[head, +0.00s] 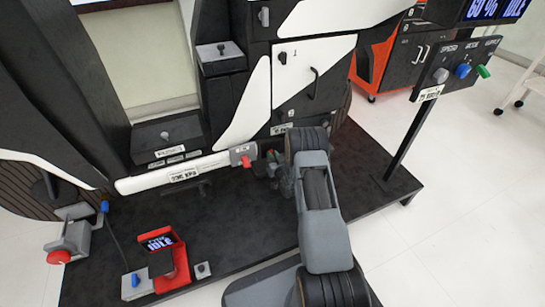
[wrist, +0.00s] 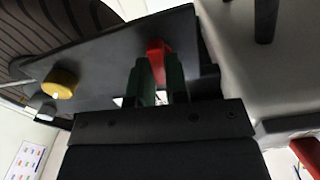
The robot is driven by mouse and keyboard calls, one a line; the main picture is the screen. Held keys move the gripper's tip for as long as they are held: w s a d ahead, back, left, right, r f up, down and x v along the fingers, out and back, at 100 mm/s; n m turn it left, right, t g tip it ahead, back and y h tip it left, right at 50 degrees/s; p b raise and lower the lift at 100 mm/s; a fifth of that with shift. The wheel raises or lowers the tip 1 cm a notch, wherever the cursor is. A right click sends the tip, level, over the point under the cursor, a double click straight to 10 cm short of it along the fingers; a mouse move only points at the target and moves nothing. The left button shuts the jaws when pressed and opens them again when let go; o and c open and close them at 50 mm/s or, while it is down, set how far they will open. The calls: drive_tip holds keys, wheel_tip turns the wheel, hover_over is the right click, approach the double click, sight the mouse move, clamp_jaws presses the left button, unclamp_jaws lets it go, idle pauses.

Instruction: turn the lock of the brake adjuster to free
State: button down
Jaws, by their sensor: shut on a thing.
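In the wrist view my gripper (wrist: 158,72) has its two dark green fingers closed around a red piece (wrist: 158,48). The red piece sits at the edge of a dark plate and looks like the lock of the brake adjuster; its turn position cannot be read. A yellow round knob (wrist: 60,83) stands on the same dark plate (wrist: 110,62), left of the fingers. In the head view my arm reaches down to the rig and hides most of the gripper and the held piece.
In the head view a white bar with a label (head: 185,173) and a red-and-grey part (head: 241,155) lie left of my arm. A red stand with a display (head: 172,262) is at lower left. A post with a knob panel (head: 462,67) stands at right.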

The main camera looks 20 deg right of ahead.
drive_tip(key=shift+d+f+m, duration=0.1)
drive_tip(key=shift+f+m, duration=0.05)
drive_tip(key=shift+m, duration=4)
drive_tip(key=shift+d+f+m, duration=0.1)
drive_tip(key=shift+m, duration=4.05)
drive_tip(key=c, duration=1.1)
unclamp_jaws()
drive_tip(key=s+p, duration=0.5)
drive_tip(key=s, duration=0.9)
drive_tip(key=shift+w, duration=0.1)
